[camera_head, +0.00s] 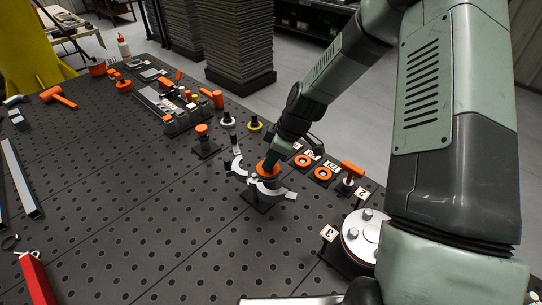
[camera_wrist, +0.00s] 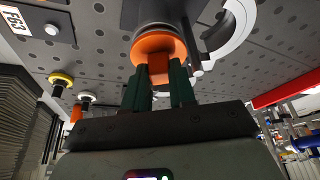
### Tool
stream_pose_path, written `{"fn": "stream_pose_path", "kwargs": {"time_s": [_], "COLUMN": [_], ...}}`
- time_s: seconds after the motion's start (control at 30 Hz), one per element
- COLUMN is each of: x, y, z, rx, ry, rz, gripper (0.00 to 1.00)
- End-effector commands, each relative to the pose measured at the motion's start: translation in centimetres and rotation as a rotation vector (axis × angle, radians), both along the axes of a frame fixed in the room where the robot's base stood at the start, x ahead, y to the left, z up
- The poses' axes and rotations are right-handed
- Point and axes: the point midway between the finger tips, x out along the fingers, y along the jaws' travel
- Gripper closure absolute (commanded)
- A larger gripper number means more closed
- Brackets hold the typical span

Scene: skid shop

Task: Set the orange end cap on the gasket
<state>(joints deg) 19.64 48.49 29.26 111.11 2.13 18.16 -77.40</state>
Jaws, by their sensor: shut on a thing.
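The orange end cap (camera_head: 267,170) is at the black pipe stub, between the open grey clamp halves (camera_head: 270,190). In the wrist view the orange cap (camera_wrist: 158,45) is a round disc with a square grip block. The green fingers of my gripper (camera_wrist: 160,82) are closed on that block. The cap lies in line with the black stub (camera_wrist: 155,12), with a pale rim between them. I cannot tell whether this rim is the gasket, nor whether the cap touches it. In the head view my gripper (camera_head: 271,158) comes down from above onto the cap.
Orange rings (camera_head: 302,160) and numbered tags lie just right of the clamp. An orange T-handle (camera_head: 352,169) and a bolted flange (camera_head: 365,236) stand farther right. An orange-topped post (camera_head: 202,130) is behind left.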

Motion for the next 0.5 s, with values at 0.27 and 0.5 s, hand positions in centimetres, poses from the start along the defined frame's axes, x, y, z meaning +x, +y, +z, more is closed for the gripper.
{"fn": "stream_pose_path", "kwargs": {"time_s": [0.27,0.5], "x": [0.03,0.02], "y": [0.01,0.0], "z": [-0.04,-0.03], "rx": [0.0,0.0], "ry": [-0.001,-0.001], "rz": [0.0,0.0], "gripper": [0.63,0.45]}}
